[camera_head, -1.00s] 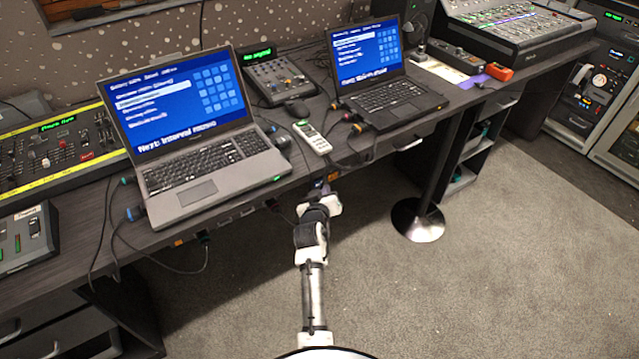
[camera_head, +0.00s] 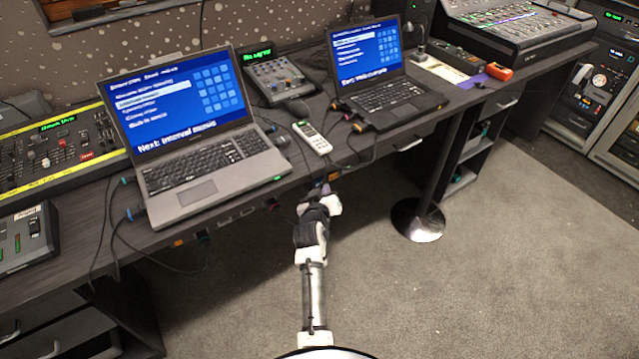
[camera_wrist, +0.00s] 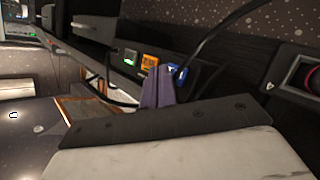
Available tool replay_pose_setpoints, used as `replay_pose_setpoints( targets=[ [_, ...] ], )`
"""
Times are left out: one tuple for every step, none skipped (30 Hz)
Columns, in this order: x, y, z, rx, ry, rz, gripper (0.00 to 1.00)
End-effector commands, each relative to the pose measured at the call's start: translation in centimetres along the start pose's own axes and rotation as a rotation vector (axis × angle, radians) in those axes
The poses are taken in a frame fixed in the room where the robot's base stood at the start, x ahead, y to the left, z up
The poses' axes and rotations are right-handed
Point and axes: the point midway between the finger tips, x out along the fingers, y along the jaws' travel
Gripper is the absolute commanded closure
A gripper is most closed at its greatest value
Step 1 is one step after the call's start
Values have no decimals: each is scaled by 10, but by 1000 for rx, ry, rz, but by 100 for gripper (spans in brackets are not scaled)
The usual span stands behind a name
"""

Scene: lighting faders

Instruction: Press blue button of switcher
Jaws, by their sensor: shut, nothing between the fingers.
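The switcher shows in the wrist view as a dark strip with a green button (camera_wrist: 131,58), an orange button (camera_wrist: 149,62) and a blue button (camera_wrist: 178,72). My gripper (camera_wrist: 160,72) is shut and empty, its purple-grey fingertips just left of the blue button and in front of the strip. The fingers hide part of the strip between orange and blue. I cannot tell whether they touch the blue button. In the head view my gripper (camera_head: 326,189) is at the desk's front edge, below the white remote; the blue button cannot be made out there.
A black cable (camera_wrist: 205,45) runs down close to the blue button. The desk carries a large laptop (camera_head: 200,150), a smaller laptop (camera_head: 385,95) and a white remote (camera_head: 312,137). A stand with a round base (camera_head: 418,220) is to the right. The carpet in front is clear.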

Motion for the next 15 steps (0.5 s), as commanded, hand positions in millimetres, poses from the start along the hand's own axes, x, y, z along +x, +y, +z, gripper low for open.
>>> replay_pose_setpoints(
  targets=[
    [1, -1, 0, 0, 1, 0, 100],
    [2, -2, -1, 0, 1, 0, 100],
    [3, -2, -1, 0, 2, 0, 100],
    [4, -3, -2, 0, 2, 0, 100],
    [4, -4, -3, 0, 2, 0, 100],
    [5, -4, -3, 0, 2, 0, 100],
    [6, -4, -4, 0, 1, 0, 100],
    [6, -5, -4, 0, 1, 0, 100],
    [6, -5, -4, 0, 1, 0, 100],
    [6, -4, -4, 0, 0, 0, 100],
    [6, -4, -4, 0, 0, 0, 100],
    [6, -4, -4, 0, 0, 0, 100],
    [6, -4, -4, 0, 0, 0, 100],
    [6, -4, -4, 0, 0, 0, 100],
    [6, -4, -4, 0, 0, 0, 100]
  ],
)
